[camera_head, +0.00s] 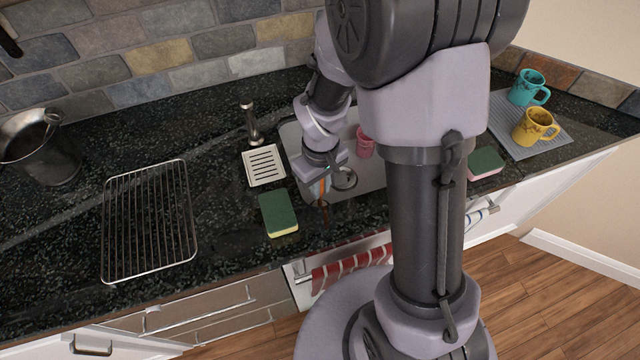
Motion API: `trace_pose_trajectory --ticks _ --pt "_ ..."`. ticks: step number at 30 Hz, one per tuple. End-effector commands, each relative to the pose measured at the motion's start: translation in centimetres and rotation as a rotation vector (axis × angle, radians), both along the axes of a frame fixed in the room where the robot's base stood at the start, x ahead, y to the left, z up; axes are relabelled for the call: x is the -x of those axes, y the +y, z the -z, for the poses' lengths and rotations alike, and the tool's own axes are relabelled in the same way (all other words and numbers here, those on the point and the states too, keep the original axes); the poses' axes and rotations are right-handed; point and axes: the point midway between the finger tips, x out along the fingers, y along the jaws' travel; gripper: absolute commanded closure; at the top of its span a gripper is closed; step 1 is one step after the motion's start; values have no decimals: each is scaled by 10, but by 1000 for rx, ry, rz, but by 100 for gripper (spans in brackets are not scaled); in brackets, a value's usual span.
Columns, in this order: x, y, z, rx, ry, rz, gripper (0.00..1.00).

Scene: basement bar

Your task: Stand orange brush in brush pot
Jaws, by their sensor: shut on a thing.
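My gripper (321,174) is shut on the orange brush (322,188) near the front of the sink. The brush shows as a thin orange strip that points down below the jaws, and its upper part is hidden by my gripper. A pink pot (365,143), which looks like the brush pot, stands in the sink area to the right of my gripper and a little behind it. My arm covers part of the view just right of the pot. The brush and the pot are apart.
A grey sink (292,140) lies under my wrist. Left of it are a white soap dish (263,166), a green sponge (278,214), a tap (250,124) and a wire rack (150,220). Another sponge (486,163), a teal mug (527,88) and a yellow mug (535,127) are right.

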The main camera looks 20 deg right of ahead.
Motion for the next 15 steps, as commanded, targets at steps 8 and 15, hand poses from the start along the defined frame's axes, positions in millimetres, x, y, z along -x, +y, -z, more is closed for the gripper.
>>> trace_pose_trajectory --ticks 8,15 --pt "0 0 16 0 1 0 100" --pt "0 0 15 0 0 0 67"
